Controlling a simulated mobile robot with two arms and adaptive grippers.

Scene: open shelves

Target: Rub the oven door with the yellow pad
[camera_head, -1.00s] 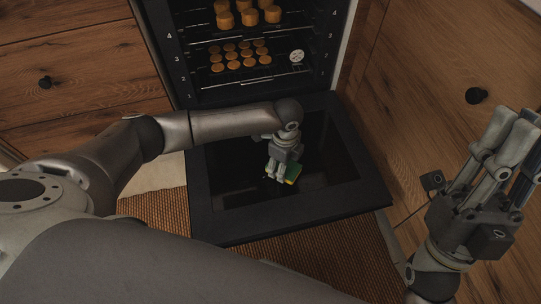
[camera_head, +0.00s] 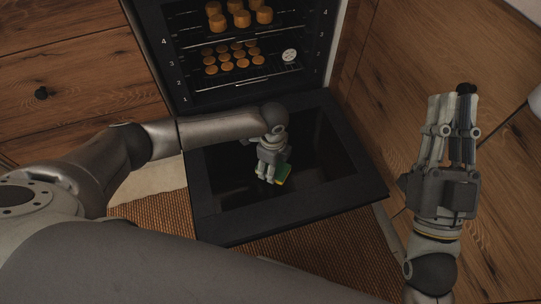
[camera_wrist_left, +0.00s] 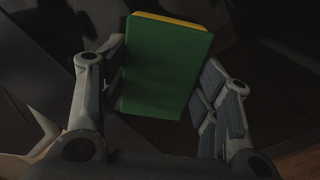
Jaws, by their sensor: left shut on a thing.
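The oven door (camera_head: 348,190) is folded down and lies open, with a dark glass panel (camera_head: 225,170) in a black frame. My left gripper (camera_head: 266,178) is over the middle of the glass. It is shut on the pad (camera_head: 283,174), which shows green with a yellow edge. In the left wrist view the pad (camera_wrist_left: 166,68) sits between the two fingers, its green side facing the camera and a thin yellow layer behind. Whether the pad touches the glass I cannot tell. My right gripper (camera_head: 453,98) is raised at the right, empty, its fingers close together.
The open oven (camera_head: 180,60) behind the door holds racks with several round orange-brown pieces (camera_head: 236,58) and a white round dial (camera_head: 289,55). Wooden cabinets stand on both sides. A brown woven mat (camera_head: 160,222) lies on the floor before the door.

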